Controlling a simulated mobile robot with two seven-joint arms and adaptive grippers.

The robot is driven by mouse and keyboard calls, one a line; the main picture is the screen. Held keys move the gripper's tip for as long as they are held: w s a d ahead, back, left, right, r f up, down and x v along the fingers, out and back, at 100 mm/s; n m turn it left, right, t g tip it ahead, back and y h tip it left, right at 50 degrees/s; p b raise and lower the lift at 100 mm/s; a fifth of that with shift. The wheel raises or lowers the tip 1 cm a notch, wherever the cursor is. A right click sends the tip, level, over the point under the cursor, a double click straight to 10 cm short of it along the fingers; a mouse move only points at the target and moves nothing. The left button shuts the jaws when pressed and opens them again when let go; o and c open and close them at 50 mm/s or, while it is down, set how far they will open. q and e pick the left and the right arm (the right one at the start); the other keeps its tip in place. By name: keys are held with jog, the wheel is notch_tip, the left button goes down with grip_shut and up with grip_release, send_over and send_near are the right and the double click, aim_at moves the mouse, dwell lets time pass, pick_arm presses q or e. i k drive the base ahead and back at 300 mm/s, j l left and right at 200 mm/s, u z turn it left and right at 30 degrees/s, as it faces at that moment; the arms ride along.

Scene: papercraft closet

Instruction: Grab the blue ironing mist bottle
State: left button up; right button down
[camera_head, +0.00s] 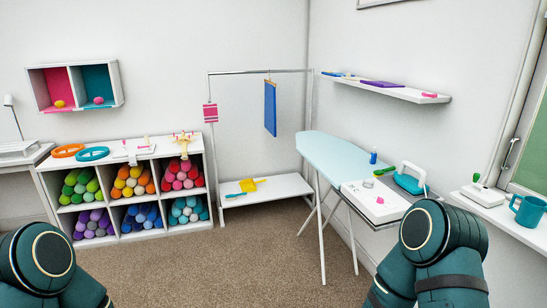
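A small blue bottle (373,157) stands upright on the light-blue ironing board (328,152) at the right of the room. It is near the board's back edge, left of a teal iron. I take it for the ironing mist bottle. Only my dark teal arm links show, at the lower left and lower right corners. Both grippers are out of the picture, and neither arm is near the bottle.
The teal iron (410,184) and a white box (374,204) with a green item sit on the board's near end. A cubby shelf (131,158) of coloured rolls and a garment rack (311,125) stand behind. Carpet (225,262) in front is clear.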

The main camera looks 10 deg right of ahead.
aim_at(374, 155)
jog(key=i+j+z, duration=0.1)
jog(key=i+z, duration=0.2)
jog(key=i, duration=0.2)
jog(key=i+j+z, duration=0.2)
jog(key=i+z, duration=0.3)
jog(key=z, duration=0.35)
jog(key=i+j, duration=0.3)
jog(key=i+j+z, duration=0.35)
jog(key=i+j, duration=0.5)
